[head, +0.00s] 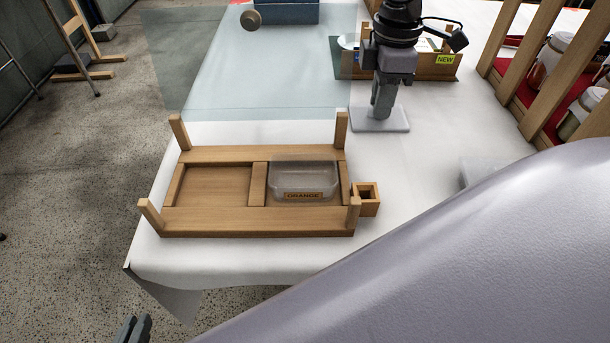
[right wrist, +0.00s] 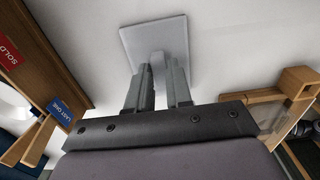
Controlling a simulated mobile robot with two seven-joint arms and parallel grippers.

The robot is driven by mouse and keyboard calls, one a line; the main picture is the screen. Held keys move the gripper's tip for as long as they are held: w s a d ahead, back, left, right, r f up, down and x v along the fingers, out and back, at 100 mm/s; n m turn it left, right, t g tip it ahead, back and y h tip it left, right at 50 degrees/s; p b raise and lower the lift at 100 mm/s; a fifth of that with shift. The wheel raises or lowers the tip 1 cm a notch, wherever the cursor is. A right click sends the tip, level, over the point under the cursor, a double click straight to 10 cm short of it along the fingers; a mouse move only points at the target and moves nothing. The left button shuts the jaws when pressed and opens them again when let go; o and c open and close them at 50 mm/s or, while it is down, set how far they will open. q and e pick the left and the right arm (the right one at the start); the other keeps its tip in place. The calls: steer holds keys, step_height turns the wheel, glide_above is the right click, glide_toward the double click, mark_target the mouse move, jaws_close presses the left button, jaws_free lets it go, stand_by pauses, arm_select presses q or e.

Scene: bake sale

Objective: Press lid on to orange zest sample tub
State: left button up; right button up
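The clear sample tub (head: 304,180), labelled ORANGE, sits in the right compartment of a wooden holder (head: 250,220). It appears open at the top; any zest in it cannot be made out. My right gripper (head: 383,110) is beyond the tub and to its right, pointing down. Its fingers (right wrist: 161,88) are closed around the upright grip of a pale grey square plate (head: 395,122), seemingly the lid, which also shows in the right wrist view (right wrist: 150,38). The plate is flat, at or just above the cloth. Only my left gripper's tips (head: 133,329) show, at the bottom edge.
The holder's left compartment (head: 212,185) is empty, with posts at its corners. A small square wooden socket (head: 366,198) adjoins its right side. A translucent panel (head: 255,70) spans the back left. A NEW-signed wooden tray (head: 425,70) and a jar rack (head: 535,75) stand at right.

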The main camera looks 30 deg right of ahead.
steer(key=shift+c, duration=0.9)
steer(key=shift+r, duration=0.1)
steer(key=shift+r+p, duration=1.05)
steer(key=shift+r, duration=1.35)
